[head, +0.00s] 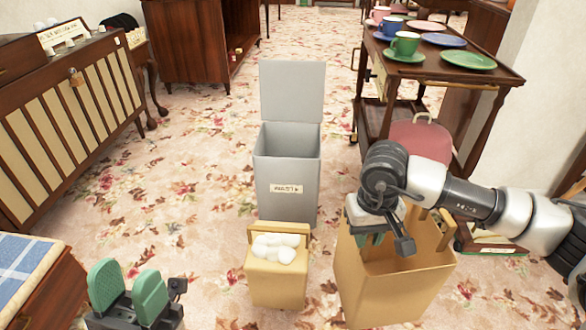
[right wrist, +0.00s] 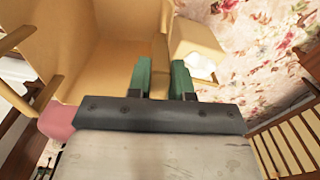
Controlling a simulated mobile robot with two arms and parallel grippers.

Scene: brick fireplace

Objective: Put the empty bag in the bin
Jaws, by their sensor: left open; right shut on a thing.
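A large tan bag (head: 400,290) with an open top and upright handles stands at lower right in the head view. It looks empty inside. My right gripper (head: 372,238) is shut on its near-left rim or handle; the bag (right wrist: 120,60) also shows between the fingers in the right wrist view. I cannot tell whether its base touches the floor. The grey bin (head: 287,185), with its lid (head: 292,90) raised and a label on its front, stands behind and left of the bag. My left gripper (head: 127,290) is open and empty at lower left.
A smaller tan bag (head: 275,283) holding white rounded things (head: 277,249) stands in front of the bin. A trolley (head: 450,70) with cups and plates and a pink container (head: 420,138) are at right. Patterned floor left of the bin is clear.

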